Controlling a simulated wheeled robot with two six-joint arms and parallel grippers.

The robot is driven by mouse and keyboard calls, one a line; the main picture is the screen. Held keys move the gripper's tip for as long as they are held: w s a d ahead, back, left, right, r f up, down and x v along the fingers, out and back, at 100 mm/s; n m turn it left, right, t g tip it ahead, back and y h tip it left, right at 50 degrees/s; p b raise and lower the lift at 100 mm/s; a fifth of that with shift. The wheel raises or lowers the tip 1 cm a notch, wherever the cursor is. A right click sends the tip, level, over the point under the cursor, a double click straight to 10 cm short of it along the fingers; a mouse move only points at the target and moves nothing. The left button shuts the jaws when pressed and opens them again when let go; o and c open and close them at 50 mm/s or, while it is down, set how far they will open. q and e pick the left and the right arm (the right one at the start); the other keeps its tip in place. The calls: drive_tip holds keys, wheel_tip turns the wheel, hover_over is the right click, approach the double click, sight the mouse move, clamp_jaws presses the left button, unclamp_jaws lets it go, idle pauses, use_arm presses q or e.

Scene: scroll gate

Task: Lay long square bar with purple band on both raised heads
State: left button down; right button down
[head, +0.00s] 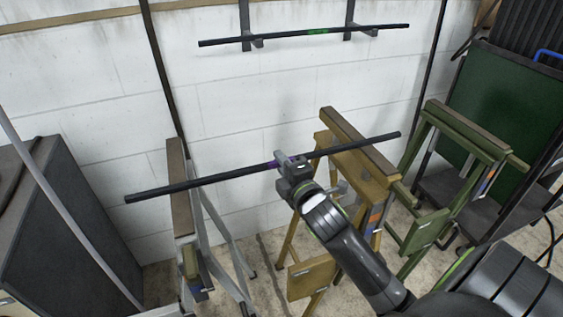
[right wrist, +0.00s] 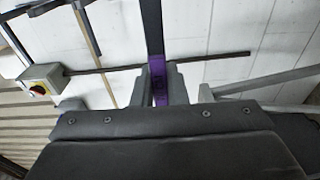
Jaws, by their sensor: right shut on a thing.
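The long dark square bar (head: 225,176) has a purple band (head: 271,165) near its middle. My right gripper (head: 287,162) is shut on the bar at the band; the band also shows between the fingers in the right wrist view (right wrist: 158,82). In the head view the bar crosses over the brown-topped head of the grey-legged trestle (head: 178,160) at left and over the head of the yellow trestle (head: 345,133). Both bar ends stick out past these heads. I cannot tell whether the bar touches either head. My left gripper is out of view.
A second dark bar with a green band (head: 318,31) lies on wall brackets. A green trestle (head: 465,128) stands right of the yellow one, near a green panel (head: 510,95). A dark grey cabinet (head: 70,225) stands at left. A red-button box (right wrist: 40,82) shows in the wrist view.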

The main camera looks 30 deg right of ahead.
idle(0.3)
drive_tip(key=c, duration=1.4)
unclamp_jaws()
drive_tip(key=shift+o, duration=0.2)
drive_tip(key=shift+f, duration=0.35)
drive_tip(key=s+a+p, duration=0.1)
drive_tip(key=s+a, duration=0.1)
drive_tip(key=s, duration=1.5)
drive_tip(key=shift+s+a+r, duration=0.15)
drive_tip(key=shift+s+r, duration=0.05)
